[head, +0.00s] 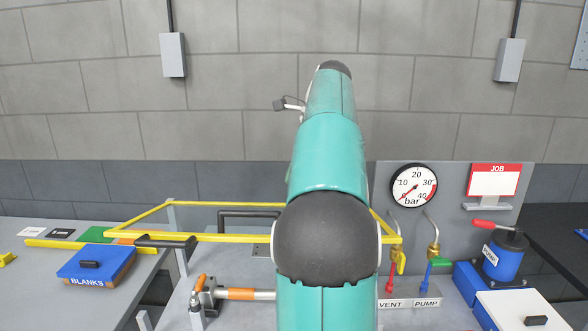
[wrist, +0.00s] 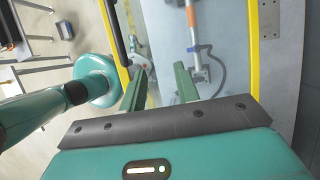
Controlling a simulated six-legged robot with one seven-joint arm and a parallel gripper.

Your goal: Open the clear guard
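The clear guard shows in the head view as a yellow frame (head: 220,238) lying roughly level over the bench, with a see-through panel. A black handle (head: 165,242) sits on its near edge, toward the left. In the wrist view, yellow frame bars (wrist: 253,60) run on both sides, and the dark handle (wrist: 114,35) lies along the left bar. My gripper (wrist: 160,68) is open, its two green fingers apart with nothing seen between them. The left finger is close to the handle's lower end; I cannot tell if they touch. My arm hides the gripper in the head view.
An orange-handled tool (head: 240,294) lies below the frame. A blue BLANKS box (head: 95,265) stands at left. VENT and PUMP valves (head: 401,262), a pressure gauge (head: 413,188) and a blue pot (head: 505,255) with a red lever are at right.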

